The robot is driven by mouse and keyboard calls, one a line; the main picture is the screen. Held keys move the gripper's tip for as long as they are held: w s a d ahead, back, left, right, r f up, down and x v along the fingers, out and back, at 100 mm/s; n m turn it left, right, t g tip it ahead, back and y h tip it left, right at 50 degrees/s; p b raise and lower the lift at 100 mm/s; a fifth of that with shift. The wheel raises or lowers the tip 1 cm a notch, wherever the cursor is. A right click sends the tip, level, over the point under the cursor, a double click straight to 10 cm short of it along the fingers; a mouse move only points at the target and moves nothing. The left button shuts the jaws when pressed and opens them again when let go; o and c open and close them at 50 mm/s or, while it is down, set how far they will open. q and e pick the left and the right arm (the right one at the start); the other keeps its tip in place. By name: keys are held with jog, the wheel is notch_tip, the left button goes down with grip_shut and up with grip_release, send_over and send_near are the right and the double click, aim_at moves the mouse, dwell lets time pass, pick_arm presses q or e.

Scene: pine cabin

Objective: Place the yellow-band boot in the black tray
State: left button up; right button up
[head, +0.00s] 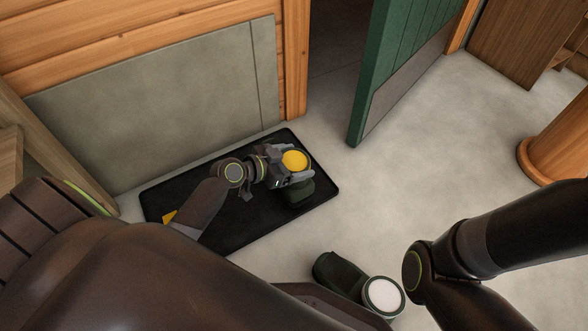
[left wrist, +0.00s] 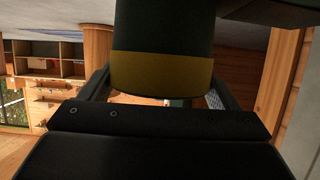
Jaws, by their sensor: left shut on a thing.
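The yellow-band boot (head: 298,192) is dark green with a yellow top and appears upright over the right part of the black tray (head: 240,233). My left gripper (head: 287,167) is shut on the boot near its top. In the left wrist view, the boot's yellow band (left wrist: 162,75) sits between the two fingers. I cannot tell whether the sole touches the tray. My left arm hides part of the tray. My right gripper is out of view.
A dark green boot with a white top (head: 384,296) is on the floor in front of the tray. A yellow item (head: 169,217) shows at the tray's left, partly hidden by my arm. An open green door (head: 400,70) stands behind.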

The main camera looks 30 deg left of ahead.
pick_arm(q)
notch_tip(320, 180, down, 3)
jog(key=shift+r+b, duration=0.15)
jog(key=shift+b, duration=0.55)
jog(key=shift+r, duration=0.1)
jog(key=shift+f, duration=0.2)
jog(key=o, duration=1.6)
jog(key=shift+r, duration=0.25)
jog(key=p+v, duration=0.1)
jog(key=v, duration=0.6)
jog(key=shift+s+a, duration=0.1)
jog(key=shift+s, duration=0.1)
